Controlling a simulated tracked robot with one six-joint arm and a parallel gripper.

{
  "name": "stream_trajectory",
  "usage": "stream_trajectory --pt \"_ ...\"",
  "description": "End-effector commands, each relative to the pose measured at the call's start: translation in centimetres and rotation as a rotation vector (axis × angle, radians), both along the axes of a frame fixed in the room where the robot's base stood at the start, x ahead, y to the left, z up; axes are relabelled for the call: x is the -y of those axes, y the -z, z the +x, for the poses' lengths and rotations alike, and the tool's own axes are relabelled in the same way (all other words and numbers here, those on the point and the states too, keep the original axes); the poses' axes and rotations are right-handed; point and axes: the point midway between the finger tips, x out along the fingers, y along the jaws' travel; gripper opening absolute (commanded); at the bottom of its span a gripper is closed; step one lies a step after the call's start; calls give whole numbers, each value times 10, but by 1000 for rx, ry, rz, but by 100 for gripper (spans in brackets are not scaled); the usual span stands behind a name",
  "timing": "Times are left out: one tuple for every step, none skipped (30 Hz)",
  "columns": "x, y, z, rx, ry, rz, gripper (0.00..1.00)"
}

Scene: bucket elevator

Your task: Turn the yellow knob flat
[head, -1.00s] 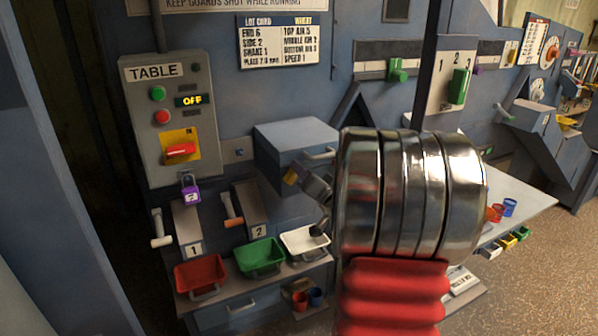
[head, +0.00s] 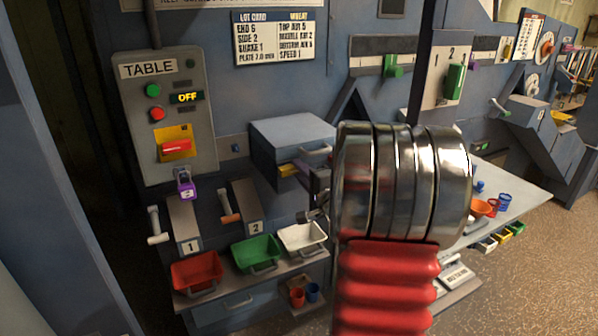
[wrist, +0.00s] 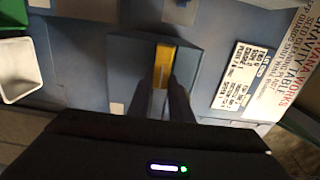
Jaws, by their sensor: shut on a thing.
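The yellow knob (head: 288,170) sits on the front of a blue-grey box in the head view and looks near level there. In the wrist view the yellow knob (wrist: 163,65) is a narrow bar between my two dark fingers. My gripper (wrist: 164,88) is shut on it. In the head view my gripper (head: 319,188) is mostly hidden behind my wide metal arm joint; only dark parts show to the right of the knob.
A TABLE panel (head: 135,95) with a red-handled switch (head: 176,147) is at left. Red (head: 196,270), green (head: 256,252) and white (head: 301,238) bins stand below the box. A white worktop (head: 520,190) is at right.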

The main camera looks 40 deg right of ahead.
Motion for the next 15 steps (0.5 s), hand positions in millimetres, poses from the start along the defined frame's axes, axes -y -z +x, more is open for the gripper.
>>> stream_trajectory --pt "2 3 -1 -1 4 16 0" --pt "2 3 -1 0 5 22 0" --pt "2 4 -1 2 5 29 0" --pt "2 4 -1 2 5 33 0" --pt "2 4 -1 4 5 36 0" --pt "2 4 -1 4 5 39 0" --pt "2 4 -1 5 5 41 0" --pt "2 4 -1 5 6 42 0" --pt "2 4 -1 6 6 43 0" --pt "2 4 -1 6 6 43 0" --pt "2 4 -1 5 6 43 0" --pt "2 5 -1 5 6 43 0" --pt "2 5 -1 5 6 43 0" --pt "2 5 -1 5 6 43 0" --pt "2 5 -1 5 6 43 0"
